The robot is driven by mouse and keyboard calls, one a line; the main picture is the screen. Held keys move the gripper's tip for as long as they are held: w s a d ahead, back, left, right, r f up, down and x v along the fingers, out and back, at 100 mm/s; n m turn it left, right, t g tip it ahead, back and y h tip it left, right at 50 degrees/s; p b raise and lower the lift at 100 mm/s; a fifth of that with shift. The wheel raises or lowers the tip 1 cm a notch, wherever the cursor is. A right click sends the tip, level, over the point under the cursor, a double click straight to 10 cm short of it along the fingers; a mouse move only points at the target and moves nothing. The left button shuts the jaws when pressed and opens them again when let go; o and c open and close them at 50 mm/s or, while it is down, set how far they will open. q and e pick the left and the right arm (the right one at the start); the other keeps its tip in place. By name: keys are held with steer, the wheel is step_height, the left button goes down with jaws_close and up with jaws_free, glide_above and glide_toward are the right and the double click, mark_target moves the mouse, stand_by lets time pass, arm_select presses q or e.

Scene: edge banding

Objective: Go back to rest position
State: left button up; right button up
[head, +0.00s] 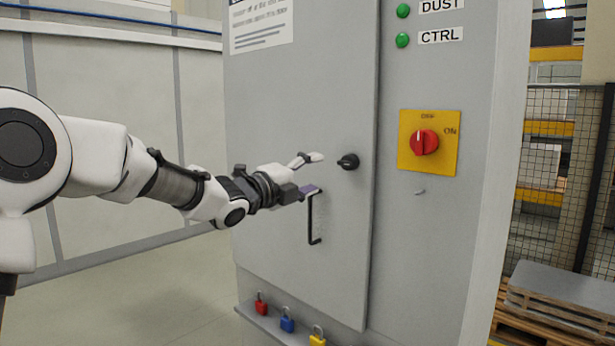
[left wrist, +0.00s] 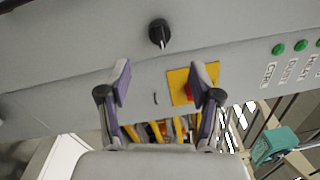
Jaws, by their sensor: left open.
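My left arm comes in from the left in the head view, and my left gripper (head: 315,173) is open and empty in front of the grey cabinet door (head: 300,110). Its fingers are close to the top of the black door handle (head: 312,225); I cannot tell whether they touch it. In the left wrist view the two fingers (left wrist: 160,90) are spread apart with nothing between their tips. A black knob (head: 348,161) sits right of the gripper. It also shows in the left wrist view (left wrist: 159,32). My right gripper is not in view.
A red switch (head: 424,142) on a yellow plate is on the cabinet. Red (head: 261,305), blue (head: 287,320) and yellow (head: 318,337) padlocks stand on a ledge below the door. A pallet with grey sheets (head: 560,296) is at the right. Floor shows at lower left.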

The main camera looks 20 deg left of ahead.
arm_select(q)
steer(key=shift+s+a+f, duration=0.15)
steer(key=shift+s, duration=0.35)
